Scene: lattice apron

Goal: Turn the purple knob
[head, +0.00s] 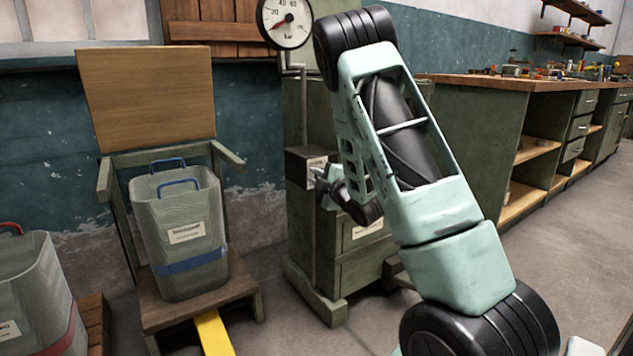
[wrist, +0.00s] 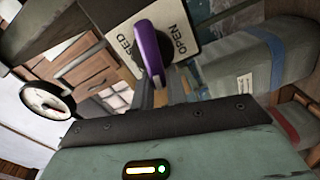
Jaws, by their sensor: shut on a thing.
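The purple knob (wrist: 150,48) shows in the wrist view as an upright purple bar in front of a pale label plate (wrist: 183,35). The plate reads OPEN on the right and letters ending in SED on the left, partly covered by the knob. My gripper (wrist: 156,82) is shut on the knob, with its fingers at the knob's lower end. In the head view my gripper (head: 326,178) is at the front of a green cabinet (head: 365,238). The knob cannot be made out there.
A round gauge (head: 285,22) stands on a pipe above the cabinet. A grey bin with a blue band (head: 182,238) sits on a wooden chair (head: 145,90) to the left. Another bin (head: 38,290) is at the far left. A workbench (head: 480,83) runs along the right.

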